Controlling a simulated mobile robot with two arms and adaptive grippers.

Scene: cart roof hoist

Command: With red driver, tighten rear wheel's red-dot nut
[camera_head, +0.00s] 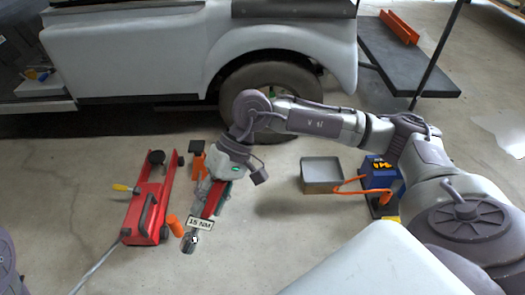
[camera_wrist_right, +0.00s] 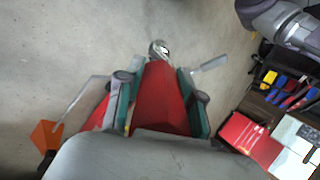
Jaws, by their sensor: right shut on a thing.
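My right gripper (camera_head: 212,197) is shut on the red driver (camera_head: 216,203) and holds it over the floor, with its metal nose (camera_head: 190,241) pointing down toward the front. A plate reading "15 NM" (camera_head: 200,223) shows by the nose. In the right wrist view the red driver (camera_wrist_right: 160,95) sits between the green-sided fingers of the right gripper (camera_wrist_right: 157,98), its metal nose (camera_wrist_right: 158,48) beyond them. The wheel (camera_head: 270,76) is under the pale vehicle's fender, partly hidden behind my right arm. Its nuts and any red dot cannot be made out. My left gripper is not in view.
A red floor jack (camera_head: 150,205) with a yellow handle lies left of the driver. An orange stand (camera_head: 197,158) is near my gripper. A grey open tray (camera_head: 322,175) and a blue box (camera_head: 379,172) stand right. Bare floor lies between gripper and tray.

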